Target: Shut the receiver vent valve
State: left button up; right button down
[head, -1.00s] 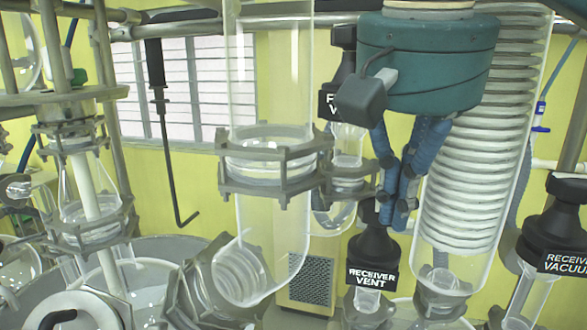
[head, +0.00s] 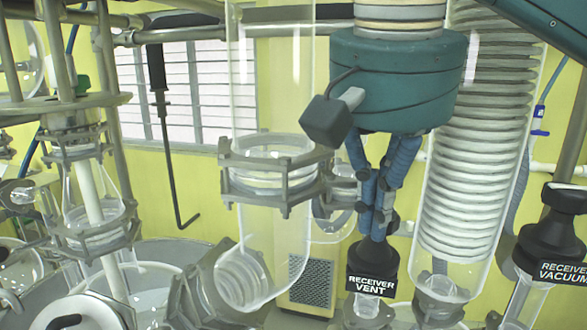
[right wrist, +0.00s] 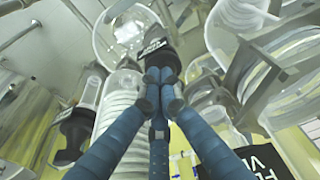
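The receiver vent valve (head: 372,268) is a black knob with a white-lettered label on a glass neck, low and right of centre in the head view. In the right wrist view its black knob (right wrist: 158,50) lies just beyond the fingertips. My right gripper (head: 379,225), a teal body with blue fingers, points down at the top of this knob. Its fingertips (right wrist: 160,85) are drawn close together at the knob and hide part of its upper end. I cannot tell whether they clasp it or only touch it. My left gripper is not in view.
The receiver vacuum valve (head: 555,240) stands at the right. A large clear glass tube (head: 270,235) with a metal clamp (head: 265,170) stands left of my gripper. A coiled condenser (head: 480,150) stands close on the right. Another black labelled valve (right wrist: 262,160) shows in the right wrist view.

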jog(key=shift+w+a, duration=0.55)
jog(key=shift+s+a, duration=0.1)
dwell(0.3)
jog(key=v, duration=0.4)
jog(key=w+v, duration=0.1)
jog(key=shift+r, duration=0.5)
